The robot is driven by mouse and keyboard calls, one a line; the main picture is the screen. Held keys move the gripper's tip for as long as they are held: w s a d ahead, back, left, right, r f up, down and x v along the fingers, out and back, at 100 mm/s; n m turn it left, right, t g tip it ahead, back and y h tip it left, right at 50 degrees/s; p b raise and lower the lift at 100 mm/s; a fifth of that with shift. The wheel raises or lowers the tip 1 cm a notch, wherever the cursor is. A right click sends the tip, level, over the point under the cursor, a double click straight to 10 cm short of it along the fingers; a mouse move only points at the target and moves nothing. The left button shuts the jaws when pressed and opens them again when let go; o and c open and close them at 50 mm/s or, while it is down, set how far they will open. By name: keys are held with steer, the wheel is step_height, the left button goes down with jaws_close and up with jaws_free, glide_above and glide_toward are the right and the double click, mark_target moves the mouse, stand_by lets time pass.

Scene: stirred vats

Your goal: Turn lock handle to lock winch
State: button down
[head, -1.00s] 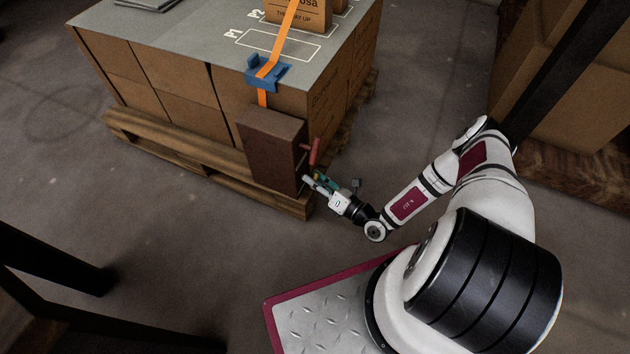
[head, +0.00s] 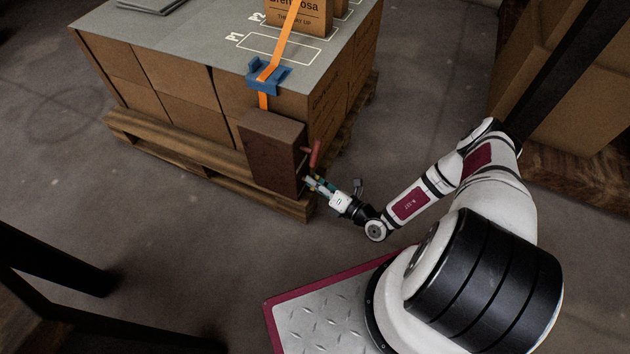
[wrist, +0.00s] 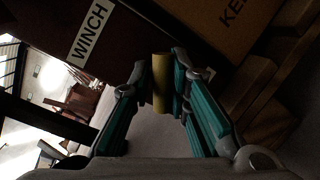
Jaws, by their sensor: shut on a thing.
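The winch is a dark brown box (head: 270,152) on the near corner of the pallet load, with a red handle (head: 315,154) on its right side. In the wrist view its dark face carries a white WINCH label (wrist: 89,36). A yellow bar, which looks like the lock handle (wrist: 161,84), stands upright between my teal fingers. My gripper (head: 311,183) is at the lower right side of the winch box, below the red handle. It is shut on the yellow handle. The handle's far end and its joint to the box are hard to make out.
An orange strap (head: 280,45) runs through a blue corner piece (head: 268,75) above the winch. Cartons (head: 165,90) sit on a wooden pallet (head: 180,160). A dark post (head: 560,70) and more cartons stand at the right. The floor left of the pallet is clear.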

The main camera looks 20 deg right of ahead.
steer(key=m, duration=0.2)
steer(key=m+g+p, duration=0.1)
steer(key=m, duration=0.1)
steer(key=shift+w+d+f, duration=0.1)
steer(key=shift+d, duration=0.1)
steer(key=m+g, duration=0.1)
steer(key=m, duration=0.2)
steer(key=shift+d+f, duration=0.1)
steer(key=m+g+y+b, duration=0.1)
steer(key=m, duration=0.2)
steer(key=shift+f+g, duration=0.1)
steer(key=shift+g, duration=0.3)
steer(key=shift+m+g+y+b, duration=0.4)
steer(key=shift+m+b, duration=0.15)
steer(key=shift+m, duration=0.65)
steer(key=c, duration=1.6)
jaws_free()
steer(key=shift+o, duration=0.2)
steer(key=v, duration=1.2)
